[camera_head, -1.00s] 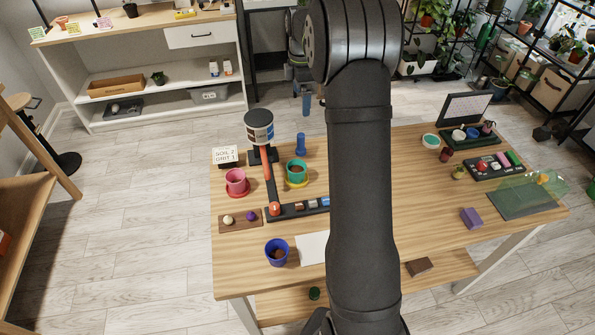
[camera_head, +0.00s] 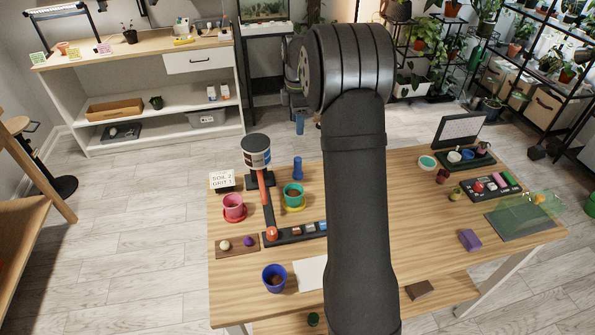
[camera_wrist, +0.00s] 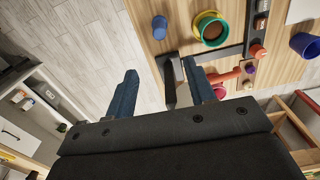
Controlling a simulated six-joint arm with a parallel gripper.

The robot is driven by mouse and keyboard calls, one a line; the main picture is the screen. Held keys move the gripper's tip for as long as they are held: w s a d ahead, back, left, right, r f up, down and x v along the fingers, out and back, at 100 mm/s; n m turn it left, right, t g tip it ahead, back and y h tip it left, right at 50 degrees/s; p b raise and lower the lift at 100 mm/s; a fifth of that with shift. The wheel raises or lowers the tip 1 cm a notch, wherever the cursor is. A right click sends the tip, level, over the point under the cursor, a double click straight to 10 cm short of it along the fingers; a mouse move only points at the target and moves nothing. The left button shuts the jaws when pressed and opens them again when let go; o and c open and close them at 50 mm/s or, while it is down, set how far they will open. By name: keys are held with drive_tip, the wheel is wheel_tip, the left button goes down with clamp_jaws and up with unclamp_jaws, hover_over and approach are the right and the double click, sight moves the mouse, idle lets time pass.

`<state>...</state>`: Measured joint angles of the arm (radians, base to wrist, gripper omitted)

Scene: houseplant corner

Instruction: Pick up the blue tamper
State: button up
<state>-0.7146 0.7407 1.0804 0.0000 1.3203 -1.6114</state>
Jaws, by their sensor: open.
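The blue tamper (camera_head: 298,168) stands upright near the far edge of the wooden table, behind the green pot (camera_head: 293,193) on its yellow saucer. In the wrist view, the tamper (camera_wrist: 159,27) shows as a small blue round shape near the top, left of the green pot (camera_wrist: 211,27). My gripper (camera_wrist: 161,84) is open in the wrist view, with nothing held between its two blue fingers. The tamper lies apart from the fingers, beyond their tips.
A post with a striped canister (camera_head: 256,152) and red lever (camera_head: 262,187) stands left of the tamper.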

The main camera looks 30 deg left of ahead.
sight(297, 158)
wheel_tip(297, 158, down, 18)
drive_tip(key=m, duration=0.5)
drive_tip(key=shift+a+f, duration=0.15)
drive_tip(key=c, duration=1.1)
